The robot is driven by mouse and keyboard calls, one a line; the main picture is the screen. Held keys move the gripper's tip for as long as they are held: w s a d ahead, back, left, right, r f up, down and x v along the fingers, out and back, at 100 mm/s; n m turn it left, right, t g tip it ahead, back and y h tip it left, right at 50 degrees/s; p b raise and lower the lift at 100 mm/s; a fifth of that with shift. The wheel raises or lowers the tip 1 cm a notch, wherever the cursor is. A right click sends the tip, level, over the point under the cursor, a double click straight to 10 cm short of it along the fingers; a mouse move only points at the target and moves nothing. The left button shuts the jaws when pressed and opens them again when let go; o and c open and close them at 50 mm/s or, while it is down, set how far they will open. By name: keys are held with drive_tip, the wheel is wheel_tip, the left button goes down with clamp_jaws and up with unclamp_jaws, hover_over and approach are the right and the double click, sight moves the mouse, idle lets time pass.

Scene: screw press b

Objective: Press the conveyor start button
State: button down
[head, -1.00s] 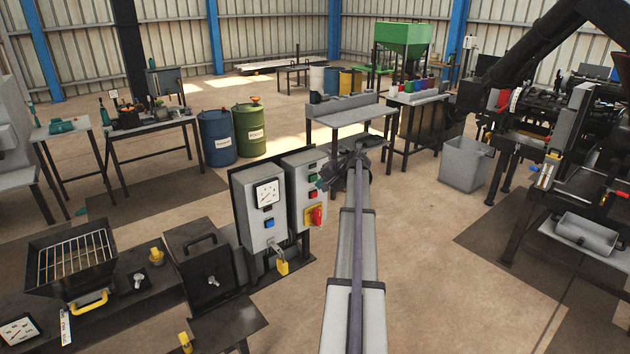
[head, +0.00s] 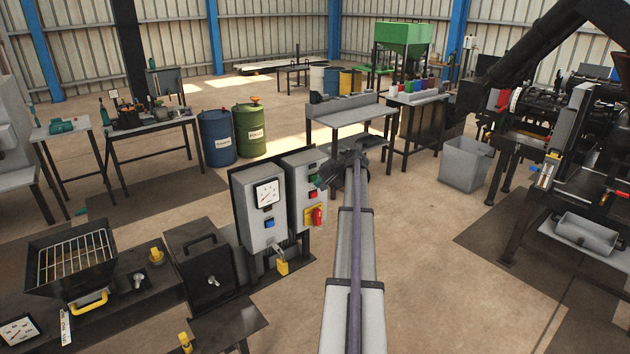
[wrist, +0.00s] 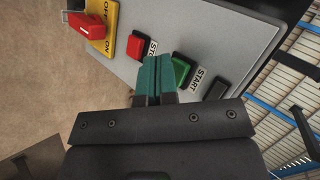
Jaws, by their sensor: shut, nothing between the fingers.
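The green START button (wrist: 182,70) is on a grey panel (wrist: 225,40) in the wrist view, with its label beside it. The red STOP button (wrist: 134,46) lies left of it. The teal fingertips of my gripper (wrist: 156,66) are shut together with nothing between them. They point at the panel, between the two buttons and close beside the START button's left side. I cannot tell whether they touch the panel. In the head view my gripper (head: 319,182) is in front of the right-hand control box (head: 298,189), hiding the START button area.
A red switch (wrist: 87,27) on a yellow plate and a black button (wrist: 217,89) share the panel. Open floor lies to the right.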

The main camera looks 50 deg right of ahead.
drive_tip(key=shift+w+d, duration=0.1)
drive_tip(key=shift+w, duration=0.35)
idle(0.5)
drive_tip(key=shift+s, duration=0.1)
drive_tip(key=shift+s+a, duration=0.2)
drive_tip(key=shift+s, duration=0.55)
drive_tip(key=shift+s+a, duration=0.2)
drive_tip(key=shift+s, duration=0.6)
drive_tip(key=shift+s+a, duration=0.15)
drive_tip(key=shift+s, duration=0.7)
drive_tip(key=shift+s+a, duration=0.2)
drive_tip(key=shift+s, duration=0.6)
